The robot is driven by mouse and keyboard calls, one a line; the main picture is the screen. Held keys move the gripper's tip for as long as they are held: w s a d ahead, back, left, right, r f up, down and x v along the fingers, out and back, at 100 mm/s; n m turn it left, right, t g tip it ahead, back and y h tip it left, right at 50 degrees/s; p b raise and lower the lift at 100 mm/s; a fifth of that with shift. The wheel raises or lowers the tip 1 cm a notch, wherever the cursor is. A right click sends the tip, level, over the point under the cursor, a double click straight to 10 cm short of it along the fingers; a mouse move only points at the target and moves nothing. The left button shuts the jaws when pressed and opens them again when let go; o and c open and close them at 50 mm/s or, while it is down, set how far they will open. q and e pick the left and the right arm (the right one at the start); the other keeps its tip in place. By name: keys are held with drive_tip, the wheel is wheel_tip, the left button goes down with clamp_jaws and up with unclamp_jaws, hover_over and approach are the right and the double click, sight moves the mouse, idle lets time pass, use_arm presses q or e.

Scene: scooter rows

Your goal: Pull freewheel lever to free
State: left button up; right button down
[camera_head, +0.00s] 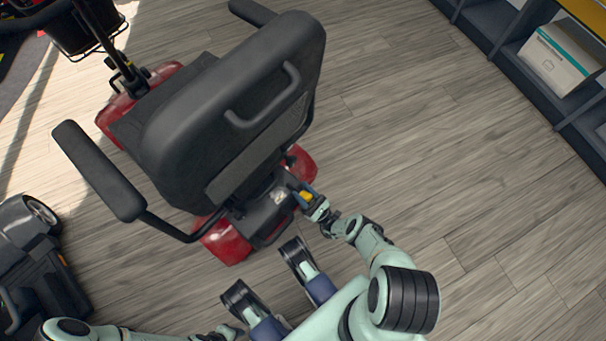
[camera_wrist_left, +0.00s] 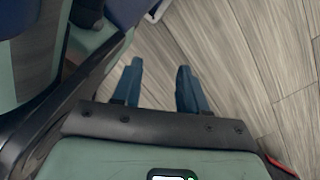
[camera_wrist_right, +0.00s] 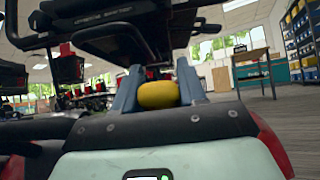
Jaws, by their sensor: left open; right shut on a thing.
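The red mobility scooter (camera_head: 225,240) stands with its rear toward me, its black seat (camera_head: 190,140) above the rear cover. The freewheel lever has a yellow knob (camera_head: 306,196) at the right of the scooter's rear. My right gripper (camera_head: 308,198) is at that knob. In the right wrist view the yellow knob (camera_wrist_right: 158,95) sits between the two blue fingers, which are shut on it. The lever's shaft is hidden. My left gripper (camera_wrist_left: 152,85) is open and empty, pointing at bare floor. In the head view it is low near my base.
Another dark scooter (camera_head: 40,260) stands at the left. A shelf (camera_head: 520,70) with a white box (camera_head: 558,55) is at the upper right. The wood floor (camera_head: 420,130) between scooter and shelf is clear. The scooter's armrest (camera_head: 97,170) sticks out to the left.

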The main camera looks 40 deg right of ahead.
drive_tip(key=shift+f, duration=0.15)
drive_tip(key=c, duration=0.7)
unclamp_jaws()
use_arm(q)
drive_tip(key=shift+w, duration=0.1)
drive_tip(key=w+d+r+t+p, duration=0.2)
drive_tip(key=w+r+t+p, duration=0.3)
drive_tip(key=w+r, duration=0.55)
use_arm(e)
wheel_tip(320, 180, up, 9)
drive_tip(key=shift+f+p, duration=0.1)
drive_tip(key=shift+p, duration=0.6)
drive_tip(key=r+p, duration=0.1)
drive_tip(key=r, duration=0.1)
wheel_tip(320, 180, up, 8)
drive_tip(key=p, duration=0.4)
hover_over(303, 193)
use_arm(q)
drive_tip(key=s+d+r+m+g+h, duration=0.1)
drive_tip(key=s+d+r+g, duration=0.2)
drive_tip(key=s, duration=0.4)
drive_tip(key=shift+d+r+m+p, duration=0.35)
drive_tip(key=shift+d+r, duration=0.2)
drive_tip(key=shift+r, duration=0.5)
use_arm(e)
drive_tip(key=shift+s+r, duration=0.15)
drive_tip(key=shift+r, duration=0.5)
